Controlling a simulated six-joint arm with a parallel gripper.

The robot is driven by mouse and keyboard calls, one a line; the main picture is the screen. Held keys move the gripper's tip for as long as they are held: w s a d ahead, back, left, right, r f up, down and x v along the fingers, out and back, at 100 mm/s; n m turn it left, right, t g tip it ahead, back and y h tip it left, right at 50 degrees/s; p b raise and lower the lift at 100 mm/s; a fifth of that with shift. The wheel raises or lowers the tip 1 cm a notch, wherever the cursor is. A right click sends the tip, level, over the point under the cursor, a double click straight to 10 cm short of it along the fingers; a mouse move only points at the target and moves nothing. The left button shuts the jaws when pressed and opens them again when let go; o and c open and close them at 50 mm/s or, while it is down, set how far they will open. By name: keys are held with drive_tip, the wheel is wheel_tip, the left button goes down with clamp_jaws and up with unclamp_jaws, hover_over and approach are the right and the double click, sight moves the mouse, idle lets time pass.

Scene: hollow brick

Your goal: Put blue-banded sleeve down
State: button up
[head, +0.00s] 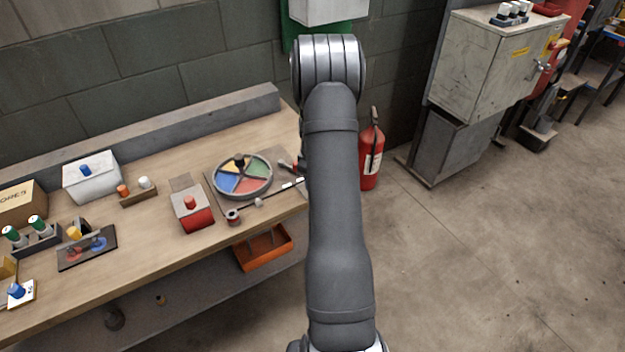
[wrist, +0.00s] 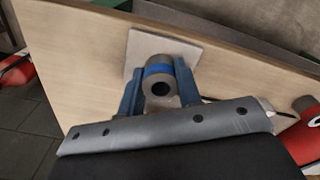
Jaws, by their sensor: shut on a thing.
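The blue-banded sleeve (wrist: 158,69) is a short grey cylinder with a blue band and a dark round hole in its end. It shows in the wrist view only. My gripper (wrist: 159,84) is shut on it, one blue finger on each side. A pale square plate (wrist: 143,46) lies on the wooden bench behind the sleeve. I cannot tell whether the sleeve touches the plate. In the head view my arm hides the gripper and the sleeve.
The wooden bench (head: 150,235) holds a round coloured tray (head: 242,192), a red-fronted box (head: 194,217), a white box (head: 92,185) and a dark plate with coloured parts (head: 87,262). An orange bin (head: 250,262) hangs below the front edge. A fire extinguisher (head: 371,165) stands right of the bench.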

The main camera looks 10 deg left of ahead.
drive_tip(key=o, duration=1)
drive_tip(key=shift+f, duration=0.15)
drive_tip(key=shift+o, duration=0.2)
wheel_tip(320, 180, up, 12)
drive_tip(key=shift+r, duration=0.2)
drive_tip(key=shift+f, duration=4.15)
